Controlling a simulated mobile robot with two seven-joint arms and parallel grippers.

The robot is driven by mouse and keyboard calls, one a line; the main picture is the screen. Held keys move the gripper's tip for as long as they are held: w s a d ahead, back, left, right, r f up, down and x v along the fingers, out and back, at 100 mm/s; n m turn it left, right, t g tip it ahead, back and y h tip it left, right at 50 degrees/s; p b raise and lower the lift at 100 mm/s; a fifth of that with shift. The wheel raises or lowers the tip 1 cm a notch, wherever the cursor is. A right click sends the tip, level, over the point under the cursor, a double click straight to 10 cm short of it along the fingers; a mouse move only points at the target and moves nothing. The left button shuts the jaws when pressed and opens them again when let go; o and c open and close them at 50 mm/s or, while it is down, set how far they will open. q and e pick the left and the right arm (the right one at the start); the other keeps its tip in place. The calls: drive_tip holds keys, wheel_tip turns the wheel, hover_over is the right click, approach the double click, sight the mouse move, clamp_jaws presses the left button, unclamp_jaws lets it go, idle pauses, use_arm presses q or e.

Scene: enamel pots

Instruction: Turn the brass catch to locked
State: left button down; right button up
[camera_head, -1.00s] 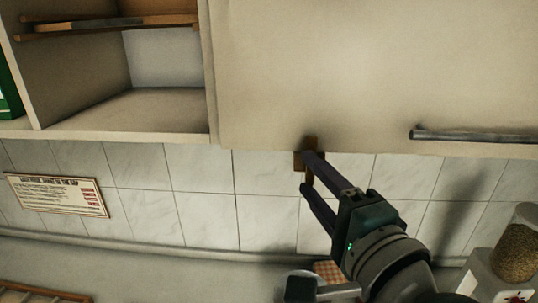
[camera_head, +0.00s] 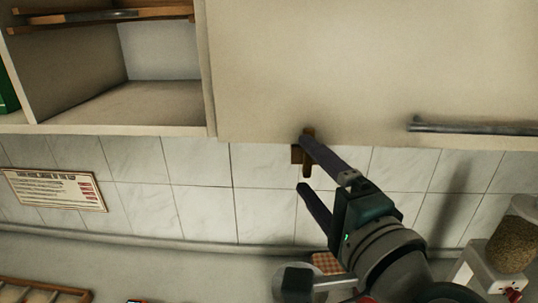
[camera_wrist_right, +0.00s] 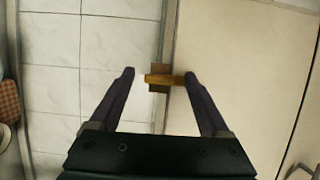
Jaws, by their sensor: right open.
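The brass catch (camera_head: 307,168) sits on a brown backing plate at the lower edge of the closed cabinet door (camera_head: 300,70). Its bar stands upright in the head view. In the right wrist view the catch (camera_wrist_right: 165,79) lies crosswise over its plate, between my fingertips. My right gripper (camera_head: 302,163) is open, with one finger above and one below the catch's middle. The upper finger hides part of the bar. In the wrist view the right gripper (camera_wrist_right: 159,76) has its right fingertip close to the bar's end; I cannot tell whether they touch. My left gripper is not in view.
An open shelf (camera_head: 150,105) is left of the door, and a bar handle (camera_head: 470,127) is on the door at right. A sign (camera_head: 55,189) hangs on the tiles (camera_head: 200,210). A grain dispenser (camera_head: 512,245) stands at lower right, a checkered item (camera_head: 326,263) below the gripper.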

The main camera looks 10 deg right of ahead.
drive_tip(key=s+d+b, duration=0.1)
drive_tip(key=s+b, duration=0.1)
drive_tip(key=s, duration=0.8)
drive_tip(key=shift+b, duration=0.35)
drive_tip(key=shift+d, duration=0.1)
drive_tip(key=s+a+f+n+g+y+p, duration=0.35)
drive_tip(key=s+a+n+g, duration=0.35)
drive_tip(key=n, duration=0.7)
drive_tip(key=s+d+f+n+g+h+p, duration=0.1)
drive_tip(key=s+d+n+g+h, duration=0.3)
drive_tip(key=s+d+g, duration=0.3)
drive_tip(key=s+d+h, duration=0.1)
drive_tip(key=d, duration=0.2)
drive_tip(key=shift+d+f+n+p, duration=0.3)
drive_tip(key=shift+d+f, duration=0.05)
drive_tip(key=shift+s, duration=0.1)
